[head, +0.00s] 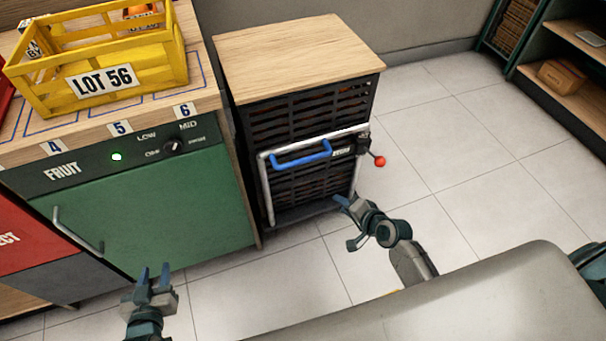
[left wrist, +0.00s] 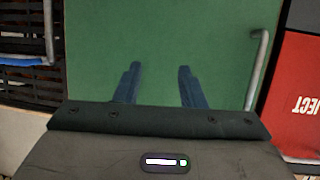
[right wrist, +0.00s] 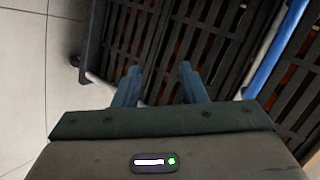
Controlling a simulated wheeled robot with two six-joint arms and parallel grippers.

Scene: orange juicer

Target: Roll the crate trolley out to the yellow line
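The crate trolley (head: 303,185) is a dark slatted crate with a pale tubular frame across its front, standing in a bay under a wooden top. Its blue handle grip (head: 300,158) crosses the upper front. A red-knobbed lever (head: 378,160) sticks out at the upper right. My right gripper (head: 347,222) is open and empty, low in front of the trolley's right side; slats (right wrist: 160,40) fill its wrist view. My left gripper (head: 154,278) is open and empty in front of the green cabinet door, left of the trolley. I cannot make out the yellow line clearly.
The green cabinet (head: 150,205) with a bar handle (head: 78,232) stands left of the trolley. A yellow crate (head: 150,65) sits on its counter. Shelves (head: 570,75) stand at the right. The tiled floor (head: 480,150) right of the trolley is clear.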

